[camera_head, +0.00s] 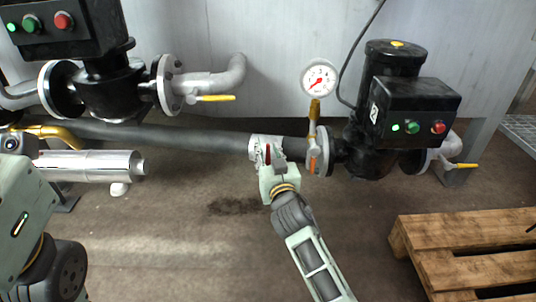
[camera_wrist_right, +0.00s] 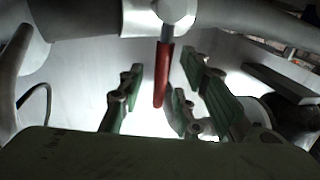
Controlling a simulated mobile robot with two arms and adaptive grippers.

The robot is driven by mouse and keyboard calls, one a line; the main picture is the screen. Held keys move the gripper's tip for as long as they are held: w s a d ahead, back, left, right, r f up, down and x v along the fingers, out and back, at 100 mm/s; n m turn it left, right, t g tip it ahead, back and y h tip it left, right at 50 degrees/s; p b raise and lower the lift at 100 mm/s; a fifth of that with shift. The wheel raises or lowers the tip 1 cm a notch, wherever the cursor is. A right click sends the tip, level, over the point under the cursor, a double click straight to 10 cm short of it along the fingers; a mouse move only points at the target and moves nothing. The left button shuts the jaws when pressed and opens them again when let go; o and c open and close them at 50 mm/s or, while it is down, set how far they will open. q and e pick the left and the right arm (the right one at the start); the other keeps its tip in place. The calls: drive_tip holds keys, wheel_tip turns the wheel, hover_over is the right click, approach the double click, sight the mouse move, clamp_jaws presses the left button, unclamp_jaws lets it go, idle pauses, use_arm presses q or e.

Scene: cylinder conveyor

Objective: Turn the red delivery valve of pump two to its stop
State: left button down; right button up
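The red valve lever (camera_wrist_right: 163,78) hangs down from a grey valve stem (camera_wrist_right: 174,10) in the right wrist view. In the head view a small red part of it (camera_head: 268,153) shows on the pipe left of the right-hand pump (camera_head: 392,60); the rest is hidden by my gripper. My right gripper (camera_head: 266,150) is up at this valve. In the right wrist view its green-padded fingers (camera_wrist_right: 166,72) stand apart on both sides of the lever, with gaps visible. I cannot make out my left gripper.
A wooden pallet (camera_head: 480,225) lies at the right. A silver cylinder (camera_head: 90,165) and another pump (camera_head: 105,85) are at the left.

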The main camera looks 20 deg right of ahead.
drive_tip(key=shift+c, duration=0.4)
clamp_jaws()
